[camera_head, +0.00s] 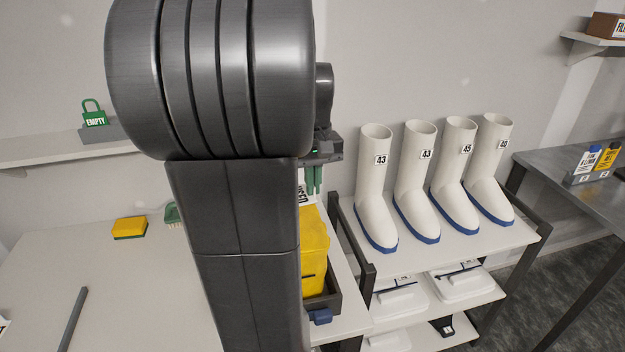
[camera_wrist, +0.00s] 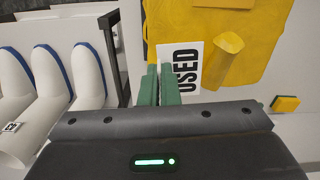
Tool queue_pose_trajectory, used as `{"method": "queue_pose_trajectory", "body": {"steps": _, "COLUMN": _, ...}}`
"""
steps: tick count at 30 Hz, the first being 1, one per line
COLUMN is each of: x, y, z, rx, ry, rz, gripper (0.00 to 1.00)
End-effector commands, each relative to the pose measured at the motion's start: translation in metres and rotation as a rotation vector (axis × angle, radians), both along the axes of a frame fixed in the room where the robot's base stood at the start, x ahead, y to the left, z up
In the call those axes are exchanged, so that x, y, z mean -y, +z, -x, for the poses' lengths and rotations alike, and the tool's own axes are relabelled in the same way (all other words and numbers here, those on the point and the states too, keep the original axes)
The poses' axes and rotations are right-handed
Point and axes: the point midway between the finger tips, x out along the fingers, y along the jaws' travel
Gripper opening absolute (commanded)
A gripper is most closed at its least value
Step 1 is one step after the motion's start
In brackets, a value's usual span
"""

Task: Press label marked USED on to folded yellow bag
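The folded yellow bag (camera_head: 314,245) sits in a dark tray (camera_head: 326,302) in the head view, partly hidden by my arm. The white label marked USED (camera_wrist: 190,66) is in front of the bag in the wrist view. My gripper's green fingers (camera_wrist: 159,86) are close together, with the label's edge between them. In the head view my gripper (camera_head: 315,180) is above the bag's far end. I cannot tell whether the label touches the bag.
White boots (camera_head: 375,205) stand on a rack to the right, with more items below. A yellow sponge (camera_head: 130,228), a green brush (camera_head: 173,214) and a dark bar (camera_head: 72,320) lie on the left bench. A shelf (camera_head: 40,150) holds a green EMPTY tag (camera_head: 94,118). The bench's middle left is clear.

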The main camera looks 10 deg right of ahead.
Motion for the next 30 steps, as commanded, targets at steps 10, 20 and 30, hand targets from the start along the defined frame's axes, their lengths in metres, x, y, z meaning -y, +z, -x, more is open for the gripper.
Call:
{"method": "queue_pose_trajectory", "body": {"steps": 10, "x": 0.0, "y": -0.033, "z": 0.0, "rx": -0.001, "ry": 0.0, "rz": -0.001, "gripper": 0.0}}
{"method": "queue_pose_trajectory", "body": {"steps": 20, "x": 0.0, "y": -0.058, "z": 0.0, "rx": 0.0, "ry": 0.0, "rz": -0.001, "gripper": 0.0}}
{"method": "queue_pose_trajectory", "body": {"steps": 30, "x": 0.0, "y": -0.059, "z": 0.0, "rx": 0.0, "ry": 0.0, "rz": -0.001, "gripper": 0.0}}
